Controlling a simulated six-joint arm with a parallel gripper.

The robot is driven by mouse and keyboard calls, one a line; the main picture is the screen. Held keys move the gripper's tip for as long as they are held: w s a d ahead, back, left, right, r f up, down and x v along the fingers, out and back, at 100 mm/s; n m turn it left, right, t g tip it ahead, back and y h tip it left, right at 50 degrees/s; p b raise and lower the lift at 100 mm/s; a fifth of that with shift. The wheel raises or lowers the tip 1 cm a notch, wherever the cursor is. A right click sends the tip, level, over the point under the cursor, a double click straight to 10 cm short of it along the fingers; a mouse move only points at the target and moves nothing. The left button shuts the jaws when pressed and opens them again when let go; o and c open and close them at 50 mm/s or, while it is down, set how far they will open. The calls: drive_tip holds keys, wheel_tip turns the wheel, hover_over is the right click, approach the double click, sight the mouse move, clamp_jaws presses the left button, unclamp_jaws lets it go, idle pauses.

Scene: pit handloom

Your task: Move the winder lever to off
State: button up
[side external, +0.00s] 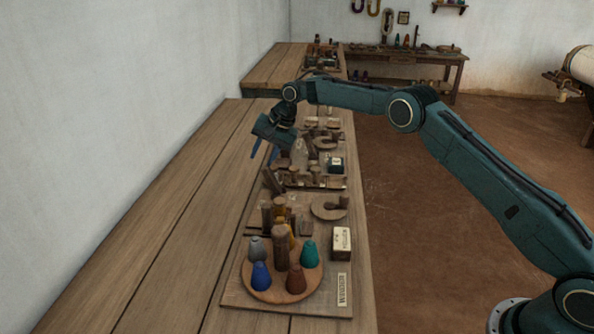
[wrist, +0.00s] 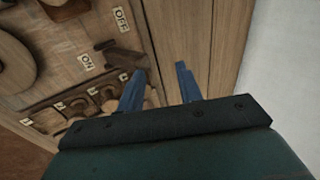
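In the wrist view, a dark wooden lever (wrist: 122,54) stands on a plank board between a white ON label (wrist: 86,62) and a white OFF label (wrist: 122,18). My gripper (wrist: 160,80) has two blue fingers spread apart with nothing between them. The left finger appears close to the lever's lower right end; I cannot tell whether they touch. In the side view, my gripper (side external: 263,151) hangs tilted above the bench, with its fingers pointing down. A tilted dark wooden piece (side external: 272,180) below it may be the lever, but the labels are not readable there.
A rack with several round knobs (wrist: 92,92) lies beside the lever. In the side view, a round wooden tray (side external: 258,287) holds coloured cones around a post, near a WINDER label (side external: 342,290). The bench's left side (side external: 170,215) is clear up to the wall.

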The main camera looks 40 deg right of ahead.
drive_tip(key=shift+s+a+f+g, duration=0.2)
drive_tip(key=shift+s+a+g, duration=0.05)
drive_tip(key=shift+s+g, duration=0.3)
drive_tip(key=shift+w+d+r, duration=0.1)
drive_tip(key=shift+d+r, duration=0.05)
drive_tip(key=shift+r, duration=0.65)
